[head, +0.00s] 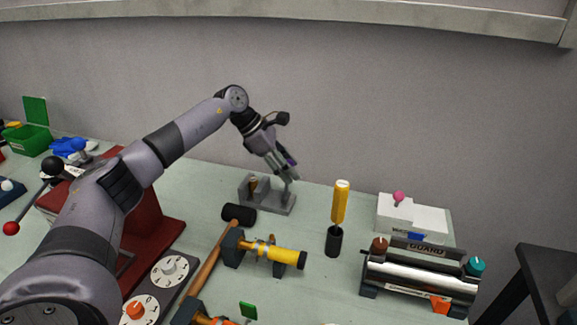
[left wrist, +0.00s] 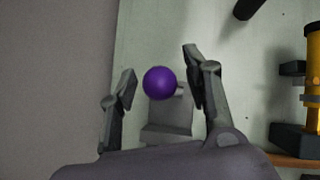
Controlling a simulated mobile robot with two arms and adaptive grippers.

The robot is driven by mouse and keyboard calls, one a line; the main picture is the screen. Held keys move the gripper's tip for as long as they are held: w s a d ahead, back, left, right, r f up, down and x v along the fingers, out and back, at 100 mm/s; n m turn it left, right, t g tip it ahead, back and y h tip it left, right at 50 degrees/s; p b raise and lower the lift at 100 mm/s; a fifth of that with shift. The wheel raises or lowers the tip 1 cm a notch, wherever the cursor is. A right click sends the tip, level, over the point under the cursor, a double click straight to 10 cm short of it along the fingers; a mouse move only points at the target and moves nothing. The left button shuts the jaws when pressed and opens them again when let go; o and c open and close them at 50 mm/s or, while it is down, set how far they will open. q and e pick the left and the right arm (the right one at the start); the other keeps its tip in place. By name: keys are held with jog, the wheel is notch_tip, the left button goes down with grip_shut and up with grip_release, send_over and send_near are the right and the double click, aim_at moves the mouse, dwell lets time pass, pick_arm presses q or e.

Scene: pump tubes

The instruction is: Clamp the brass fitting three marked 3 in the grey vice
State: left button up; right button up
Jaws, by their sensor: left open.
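The grey vice (head: 281,207) stands on the bench near the back wall. A small brown-brass piece (head: 253,184), possibly the fitting, shows upright at its left jaw; no number is readable. My left gripper (head: 290,172) is above the right part of the vice, pointing down. In the left wrist view the gripper (left wrist: 160,68) is open, its fingers on either side of a purple ball knob (left wrist: 160,83). The grey vice body (left wrist: 166,133) shows below the knob. I cannot tell whether the fingers touch the knob. My right gripper is not in view.
A black-headed hammer (head: 238,213) lies in front of the vice. A yellow cylinder in a holder (head: 275,254), a yellow-handled tool in a black stand (head: 340,204), and a chrome roller unit (head: 418,280) are to the right. A red stand (head: 158,235) is left.

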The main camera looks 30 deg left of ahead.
pick_arm(q)
notch_tip(320, 180, up, 10)
dwell(0.7)
dwell(0.4)
